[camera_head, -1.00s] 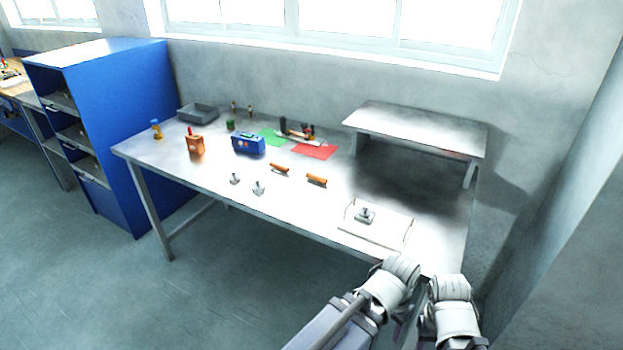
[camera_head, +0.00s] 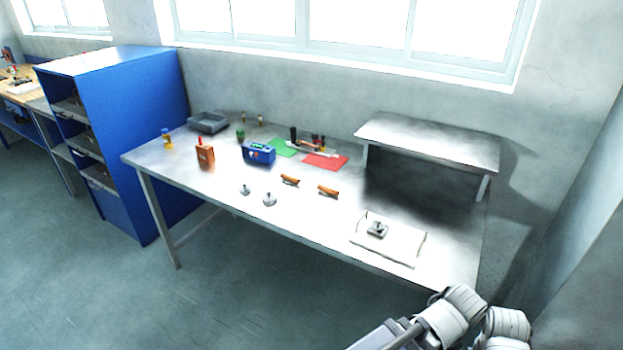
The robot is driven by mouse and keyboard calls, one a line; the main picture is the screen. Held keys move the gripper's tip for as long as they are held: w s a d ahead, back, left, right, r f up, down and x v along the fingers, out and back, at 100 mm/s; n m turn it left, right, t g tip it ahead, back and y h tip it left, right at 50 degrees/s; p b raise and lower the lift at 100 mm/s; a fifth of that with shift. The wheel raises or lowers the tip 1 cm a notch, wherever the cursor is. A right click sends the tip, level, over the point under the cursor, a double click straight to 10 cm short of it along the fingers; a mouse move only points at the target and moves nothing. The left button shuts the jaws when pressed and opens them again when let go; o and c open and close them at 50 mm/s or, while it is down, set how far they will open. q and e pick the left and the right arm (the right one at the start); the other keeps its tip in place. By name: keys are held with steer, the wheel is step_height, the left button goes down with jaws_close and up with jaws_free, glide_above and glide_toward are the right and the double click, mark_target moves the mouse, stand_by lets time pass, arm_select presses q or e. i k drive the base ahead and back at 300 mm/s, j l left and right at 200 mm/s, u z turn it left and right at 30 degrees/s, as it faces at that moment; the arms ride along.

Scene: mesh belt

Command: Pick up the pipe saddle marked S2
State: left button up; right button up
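Small grey metal pieces that look like pipe saddles are on the steel table. One piece (camera_head: 245,189) and another (camera_head: 269,199) stand near the front edge, left of the middle. A third grey piece (camera_head: 377,230) lies on a white mat or tray (camera_head: 400,246) at the right front. Their markings are too small to read, so I cannot tell which is S2. Parts of my arms show at the bottom right, off the table's front right corner. No gripper fingers are visible there.
Two orange-handled pieces (camera_head: 290,180) (camera_head: 328,191) lie mid-table. Behind are a blue box (camera_head: 258,152), green sheet (camera_head: 283,147), red sheet (camera_head: 326,162) and grey bin (camera_head: 208,122). A raised shelf (camera_head: 430,140) stands at the back right. A blue cabinet (camera_head: 135,150) stands left.

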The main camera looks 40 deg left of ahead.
mark_target(289, 180)
steer(key=j+z, duration=0.25)
steer(key=j, duration=0.25)
steer(key=k+j+z, duration=0.15)
steer(key=j+z, duration=0.15)
steer(key=j, duration=0.15)
steer(key=k+j, duration=0.1)
steer(key=j, duration=0.25)
steer(key=k+j+z, duration=0.1)
steer(key=j, duration=0.3)
steer(key=k+j, duration=0.1)
steer(key=j, duration=0.25)
steer(key=k+j+z, duration=0.1)
steer(key=j, duration=0.3)
steer(key=k+j, duration=0.1)
steer(key=j, duration=0.25)
steer(key=k+j+z, duration=0.1)
steer(key=j, duration=0.25)
steer(key=k+j, duration=0.15)
steer(key=j, duration=0.25)
steer(key=k+j, duration=0.15)
steer(key=j, duration=0.25)
steer(key=k+j, duration=0.15)
steer(key=j, duration=0.3)
steer(key=i, duration=0.45)
